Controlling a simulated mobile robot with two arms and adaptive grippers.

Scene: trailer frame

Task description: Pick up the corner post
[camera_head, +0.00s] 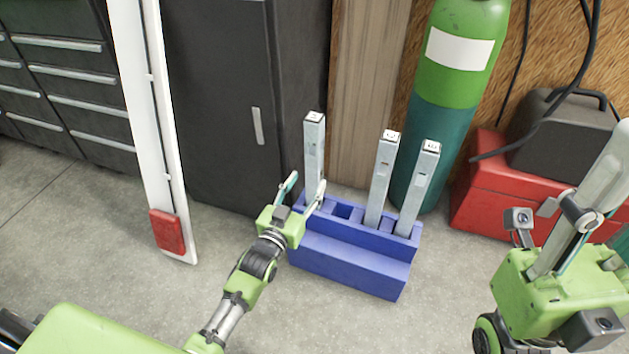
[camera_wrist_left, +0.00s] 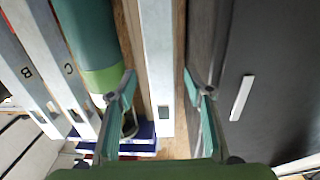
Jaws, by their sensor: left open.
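Three pale grey metal posts stand upright in a blue stand (camera_head: 345,262) on the floor. The left post (camera_head: 314,150) stands apart from the middle post (camera_head: 381,180) and the right post (camera_head: 418,187). My left gripper (camera_head: 307,180) is open low at the left post. In the left wrist view the post (camera_wrist_left: 157,50) stands between the spread fingers of the gripper (camera_wrist_left: 162,88), with a gap on both sides. The other two posts show there at left, marked B and C. My right gripper (camera_head: 572,225) is at the right edge; its jaw state is unclear.
A dark cabinet (camera_head: 225,100) stands behind the left post. A green and teal gas cylinder (camera_head: 440,110) is behind the right posts. A red box (camera_head: 480,190) bears a dark can (camera_head: 550,130). A white beam with a red end (camera_head: 166,232) is at left. The floor in front is mostly clear.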

